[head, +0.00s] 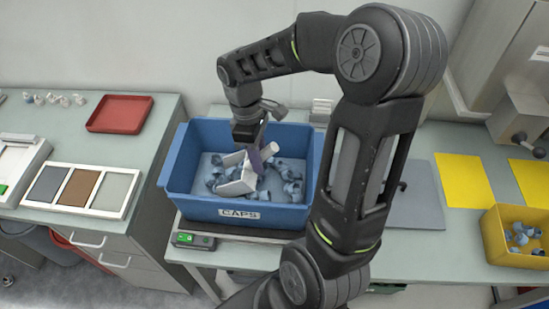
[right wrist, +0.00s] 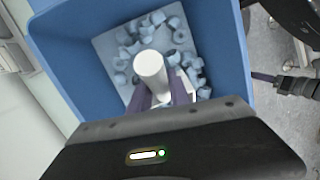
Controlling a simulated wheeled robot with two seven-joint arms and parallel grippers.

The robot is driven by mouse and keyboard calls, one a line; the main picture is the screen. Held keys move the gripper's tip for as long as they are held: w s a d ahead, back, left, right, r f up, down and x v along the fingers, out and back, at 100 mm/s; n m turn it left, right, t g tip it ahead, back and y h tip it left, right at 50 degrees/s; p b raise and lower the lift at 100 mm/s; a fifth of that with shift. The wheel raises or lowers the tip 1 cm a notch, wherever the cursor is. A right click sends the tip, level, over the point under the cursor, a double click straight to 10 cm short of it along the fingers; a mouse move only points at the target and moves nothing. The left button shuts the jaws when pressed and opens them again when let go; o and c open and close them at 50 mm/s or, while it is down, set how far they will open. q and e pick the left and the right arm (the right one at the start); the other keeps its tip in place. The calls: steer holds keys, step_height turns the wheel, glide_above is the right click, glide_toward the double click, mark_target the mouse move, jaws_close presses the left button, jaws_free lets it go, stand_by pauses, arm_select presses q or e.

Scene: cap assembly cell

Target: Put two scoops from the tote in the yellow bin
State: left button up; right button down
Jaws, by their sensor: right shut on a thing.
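The tote (head: 235,211) is a large blue bin marked CAPS, with blue-grey caps (head: 290,188) spread over its floor. My right gripper (head: 262,155) is down inside the tote, shut on the handle of a white scoop (head: 238,183). In the right wrist view the white handle (right wrist: 151,70) stands between the fingers, and most of the scoop's bowl is hidden behind it. Whether the scoop holds caps I cannot tell. The yellow bin (head: 515,252) stands at the right edge of the head view with several blue-grey caps in it. My left gripper is not in view.
A red tray (head: 120,114) and a sectioned tray (head: 80,190) lie on the left counter.

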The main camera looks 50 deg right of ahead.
steer(key=t+y+b, duration=0.1)
steer(key=w+a+t+b, duration=0.1)
steer(key=b, duration=0.1)
steer(key=shift+w+f+y, duration=0.2)
steer(key=shift+f+y, duration=0.2)
steer(key=s+t+y+b, duration=0.1)
steer(key=b, duration=0.1)
steer(key=s+d+t+y+b, duration=0.1)
steer(key=b, duration=0.1)
steer(key=shift+d+t, duration=0.3)
steer(key=shift+t, duration=0.1)
steer(key=shift+n+t+y, duration=0.3)
steer(key=shift+t+y, duration=0.3)
steer(key=shift+t, duration=0.1)
steer(key=r, duration=0.2)
steer(key=s+r+p, duration=0.1)
steer(key=r, duration=0.1)
steer(key=d+r, duration=0.1)
steer(key=r, duration=0.2)
steer(key=shift+s+p, duration=0.25)
steer(key=shift+p, duration=0.05)
steer(key=s+p+v, duration=0.1)
steer(key=p+v, duration=0.2)
steer(key=v, duration=0.4)
steer(key=shift+a+r, duration=0.2)
steer(key=shift+a, duration=0.05)
